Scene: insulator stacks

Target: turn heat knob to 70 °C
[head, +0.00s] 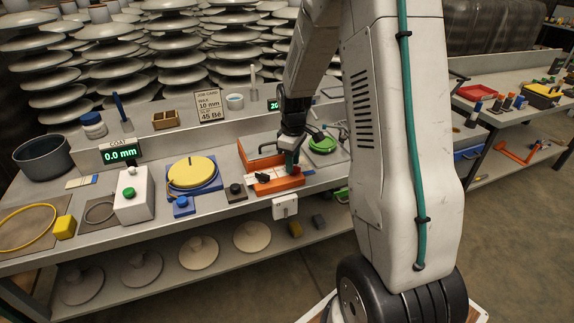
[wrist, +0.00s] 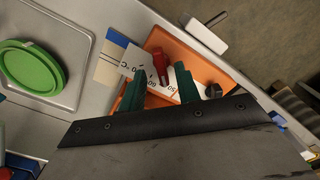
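The heater (head: 281,185) is an orange box with a white scale plate, in the middle of the bench in the head view. In the wrist view, the orange box (wrist: 193,58) holds a white plate (wrist: 131,60) marked °C. A red knob (wrist: 161,66) stands on this plate; its exact setting is not readable. My gripper (head: 291,165) is over the heater. In the wrist view, my gripper (wrist: 158,82) is open, with its two green fingers apart. The red knob shows between and just beyond the fingertips; I cannot tell whether they touch it.
A small black knob (wrist: 213,90) sits beside the right finger. A green round lid (wrist: 32,66) lies on a grey tray at left. A green-lit display (head: 273,105) reads about 20, partly hidden. A yellow disc (head: 191,171) and a white box (head: 133,195) stand left of the heater.

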